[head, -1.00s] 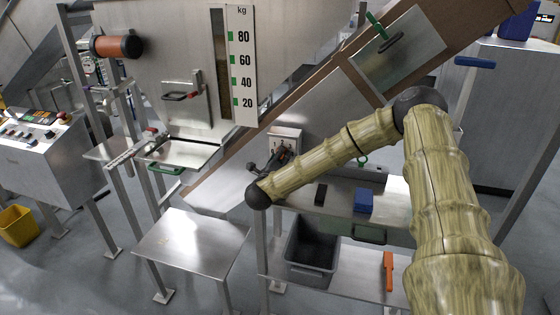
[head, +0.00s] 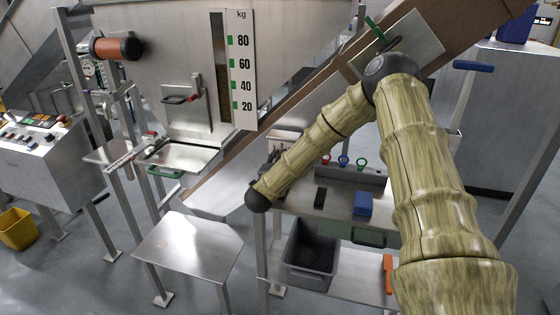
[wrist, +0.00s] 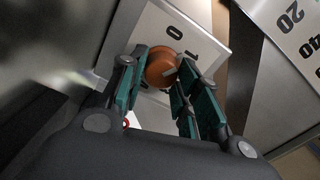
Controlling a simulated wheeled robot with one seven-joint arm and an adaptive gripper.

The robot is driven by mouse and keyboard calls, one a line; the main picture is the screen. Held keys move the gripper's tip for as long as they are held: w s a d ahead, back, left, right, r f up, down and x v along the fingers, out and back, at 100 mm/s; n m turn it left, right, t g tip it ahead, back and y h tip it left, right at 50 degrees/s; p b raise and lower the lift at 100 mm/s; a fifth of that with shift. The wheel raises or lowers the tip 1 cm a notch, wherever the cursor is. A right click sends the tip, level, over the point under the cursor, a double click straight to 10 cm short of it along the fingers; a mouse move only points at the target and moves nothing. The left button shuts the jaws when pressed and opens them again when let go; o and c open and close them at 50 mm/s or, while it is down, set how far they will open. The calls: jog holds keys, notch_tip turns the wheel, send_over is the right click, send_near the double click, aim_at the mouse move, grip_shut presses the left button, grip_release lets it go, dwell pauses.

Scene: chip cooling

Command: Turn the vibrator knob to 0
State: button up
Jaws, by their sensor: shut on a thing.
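The vibrator knob (wrist: 161,66) is round and orange-brown, on a pale plate (wrist: 211,42) marked 0 and 1 in the wrist view. A pale mark shows on the knob's face, toward its lower right; I cannot tell exactly which number it points to. My gripper (wrist: 158,76) has its green-padded fingers on either side of the knob and is shut on it. In the head view, the knob is hidden by my arm, and only the grey control box's top (head: 285,136) shows.
A shelf table carries a black item (head: 320,197) and a blue block (head: 363,204); red, blue and green rings stand behind. A grey bin (head: 311,259) sits below. The sloping conveyor (head: 318,94) and kg scale (head: 241,68) are near the arm. A bare steel table (head: 188,248) stands left.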

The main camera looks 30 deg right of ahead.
jog(key=shift+f+n, duration=0.15)
jog(key=shift+n, duration=0.65)
jog(key=o, duration=1)
jog(key=v, duration=1.2)
